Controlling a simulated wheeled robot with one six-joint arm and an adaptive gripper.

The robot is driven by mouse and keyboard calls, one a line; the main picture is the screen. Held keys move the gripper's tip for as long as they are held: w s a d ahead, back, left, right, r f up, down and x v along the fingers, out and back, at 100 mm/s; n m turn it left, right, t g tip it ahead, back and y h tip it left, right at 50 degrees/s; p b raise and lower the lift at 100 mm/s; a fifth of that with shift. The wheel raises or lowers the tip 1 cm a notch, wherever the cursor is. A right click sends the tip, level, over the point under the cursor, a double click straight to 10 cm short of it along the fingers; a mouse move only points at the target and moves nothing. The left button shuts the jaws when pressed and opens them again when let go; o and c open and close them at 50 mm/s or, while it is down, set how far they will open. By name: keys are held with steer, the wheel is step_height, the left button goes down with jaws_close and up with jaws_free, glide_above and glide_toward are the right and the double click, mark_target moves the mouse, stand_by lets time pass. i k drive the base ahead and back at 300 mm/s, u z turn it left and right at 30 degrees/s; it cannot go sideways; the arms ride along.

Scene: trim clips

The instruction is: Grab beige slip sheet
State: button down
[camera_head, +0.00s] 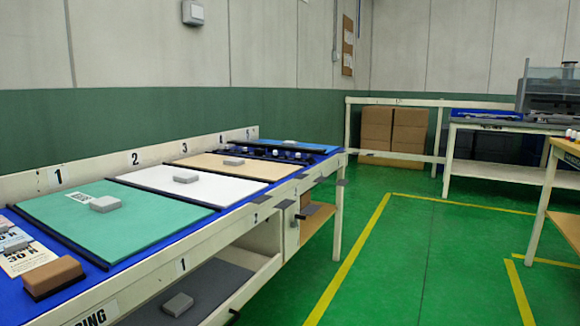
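The beige slip sheet (212,166) lies flat on the long workbench, in the bay under the number 3. A small grey block (233,161) rests on top of it. Black divider strips border the sheet on both sides. My gripper is not in this view.
A white sheet (165,187) and a green sheet (150,222) lie nearer on the bench (228,221), each with a grey block on it. A brown block (52,277) and printed cards sit at the near end. Green floor (410,255) is free to the right. Cardboard boxes (392,128) stand at the back.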

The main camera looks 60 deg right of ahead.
mark_target(274, 172)
steer(key=z, duration=1.75)
steer(key=k, duration=0.5)
steer(key=z, duration=0.85)
steer(key=i, duration=1.3)
steer(key=u, duration=0.35)
